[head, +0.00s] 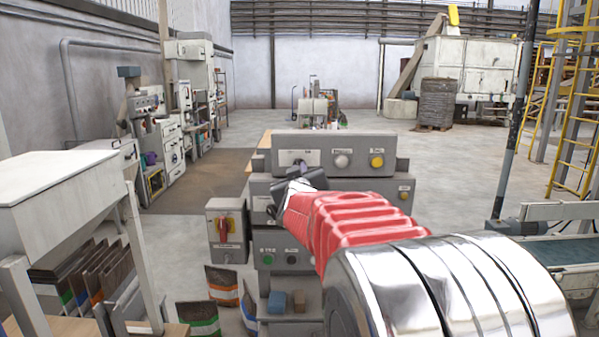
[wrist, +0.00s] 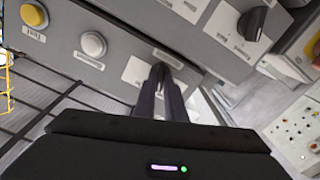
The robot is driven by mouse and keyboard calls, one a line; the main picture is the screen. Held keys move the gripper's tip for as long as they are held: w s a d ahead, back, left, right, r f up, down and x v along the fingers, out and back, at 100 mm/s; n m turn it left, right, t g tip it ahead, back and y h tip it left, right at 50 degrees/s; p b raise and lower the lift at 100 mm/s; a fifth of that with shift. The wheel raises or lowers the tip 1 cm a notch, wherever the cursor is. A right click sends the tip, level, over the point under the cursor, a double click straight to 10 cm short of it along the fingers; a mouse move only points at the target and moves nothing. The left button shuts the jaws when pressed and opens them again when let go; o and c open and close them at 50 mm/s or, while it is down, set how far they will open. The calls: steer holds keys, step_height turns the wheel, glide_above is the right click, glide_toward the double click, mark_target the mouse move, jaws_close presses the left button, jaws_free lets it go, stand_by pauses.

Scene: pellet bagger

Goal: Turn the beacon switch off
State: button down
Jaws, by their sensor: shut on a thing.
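The beacon switch (wrist: 159,68) is a small dark knob on a pale plate in the grey upper panel (head: 318,142), in line with a white button (wrist: 94,44) and a yellow button (wrist: 34,14). Its label is too small to read. My gripper (wrist: 164,88) is shut on this knob, its two dark fingers on either side. The fingers hide most of the knob, so its turn position cannot be told. In the head view my gripper (head: 299,178) is in front of the panel's left part, below the pale switch plate (head: 292,157).
Another black rotary knob (wrist: 255,22) sits on the neighbouring panel face. Green and black buttons (head: 268,260) are lower down.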

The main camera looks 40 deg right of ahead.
steer(key=shift+n, duration=0.9)
steer(key=shift+f, duration=0.1)
steer(key=c, duration=1.8)
jaws_free()
steer(key=shift+s+a, duration=0.1)
steer(key=v, duration=1.3)
steer(key=shift+s+a, duration=0.1)
steer(key=shift+s, duration=0.2)
